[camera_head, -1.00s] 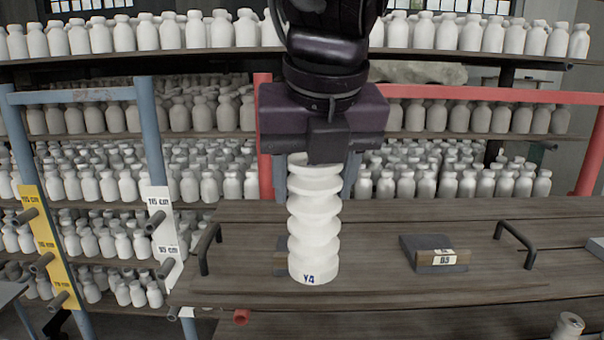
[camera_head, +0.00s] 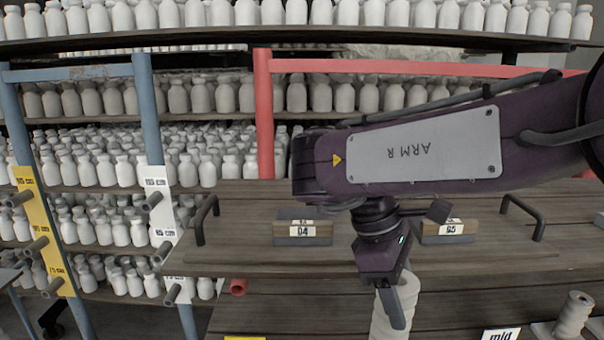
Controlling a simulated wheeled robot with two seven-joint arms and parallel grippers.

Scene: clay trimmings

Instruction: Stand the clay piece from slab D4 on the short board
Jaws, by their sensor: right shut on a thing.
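My right gripper (camera_head: 394,302) points down near the bottom middle of the head view. It is shut on a white ribbed clay piece (camera_head: 410,297), which is upright and cut off by the lower picture edge. A dark finger covers part of the piece, and its base is hidden. Slab D4 (camera_head: 303,241), a grey block with a wooden label strip, lies on the plank top with nothing standing on it. I cannot tell which surface is the short board. My left gripper is not in view.
A similar grey slab (camera_head: 448,240) lies right of D4, behind my wrist. Black handles stand at both sides (camera_head: 203,220) (camera_head: 525,215). Another ribbed clay piece (camera_head: 573,315) stands at the lower right, near a "mid" label (camera_head: 501,335). Bottle shelves and peg posts stand behind and left.

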